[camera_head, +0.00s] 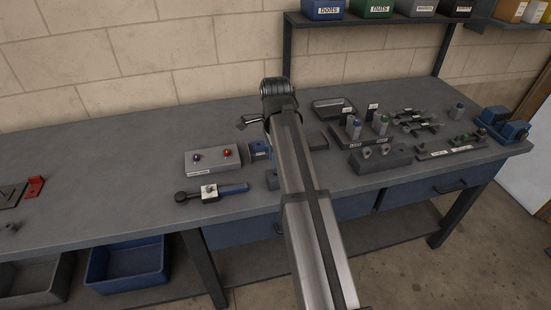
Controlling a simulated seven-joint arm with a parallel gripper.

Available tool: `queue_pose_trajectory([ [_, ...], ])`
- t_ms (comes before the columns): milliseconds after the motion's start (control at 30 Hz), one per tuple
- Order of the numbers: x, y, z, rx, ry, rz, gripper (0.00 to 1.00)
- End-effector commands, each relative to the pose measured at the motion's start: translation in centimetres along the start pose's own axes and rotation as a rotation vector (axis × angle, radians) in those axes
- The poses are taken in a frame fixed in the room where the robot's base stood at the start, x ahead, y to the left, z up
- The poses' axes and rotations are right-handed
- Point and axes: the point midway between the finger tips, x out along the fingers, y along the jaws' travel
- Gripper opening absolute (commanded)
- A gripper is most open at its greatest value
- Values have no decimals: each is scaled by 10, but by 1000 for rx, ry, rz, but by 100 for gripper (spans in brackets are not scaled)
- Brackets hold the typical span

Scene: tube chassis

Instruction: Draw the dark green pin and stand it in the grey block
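Small dark green pieces (460,140) sit on a labelled dark strip at the right of the bench; they are too small to tell which is the dark green pin. A light grey block (212,168) with a label lies left of my arm, with a purple and a red knob-topped piece on it. A darker grey block (380,164) with round fittings stands right of my arm; I cannot tell which block is the task's. My gripper (243,124) shows only in small part at the arm's far end, above the bench and far left of the green pieces. Its fingers are unclear.
A clamp-like tool with a blue handle (234,189) lies near the front edge. A rack with grey cylinders (354,130), a dark tray (333,107) and a blue vise-like device (504,126) stand on the right. The bench's left middle (110,165) is clear. My arm hides the centre.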

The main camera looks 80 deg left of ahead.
Motion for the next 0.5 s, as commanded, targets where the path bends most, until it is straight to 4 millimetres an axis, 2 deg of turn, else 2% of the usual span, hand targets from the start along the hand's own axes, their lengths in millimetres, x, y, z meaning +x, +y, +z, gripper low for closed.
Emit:
queue_pose_trajectory([
  [333, -3, 0, 0, 0, 0, 0, 0],
  [367, -3, 0, 0, 0, 0, 0, 25],
  [500, -3, 0, 0, 0, 0, 0, 39],
])
